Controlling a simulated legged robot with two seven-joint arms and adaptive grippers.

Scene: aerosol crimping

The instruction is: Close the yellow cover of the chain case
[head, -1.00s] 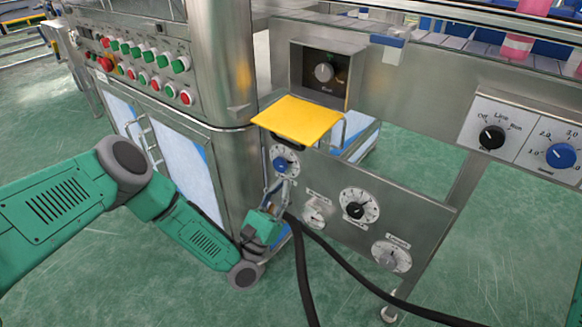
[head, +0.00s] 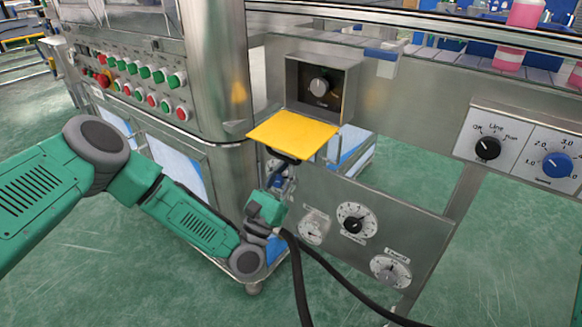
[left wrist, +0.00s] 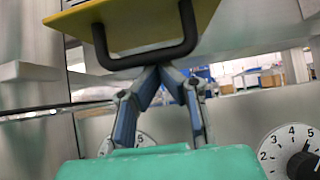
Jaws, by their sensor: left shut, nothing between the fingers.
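A black handle (left wrist: 148,60) is on the cover's underside, and the cover's yellow edge (left wrist: 208,12) shows at the top of the left wrist view. My left gripper (head: 284,166) is under the cover, close to the handle. In the left wrist view its fingertips (left wrist: 161,68) meet just below the handle bar, with nothing between them. I cannot tell whether they touch the handle.
A steel panel with dials (head: 352,224) stands below and right of the cover, close to my left gripper. A cabinet with red and green buttons (head: 150,75) stands at the left. Black cables (head: 335,265) run below the gripper. A dial box (head: 520,150) is at the right.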

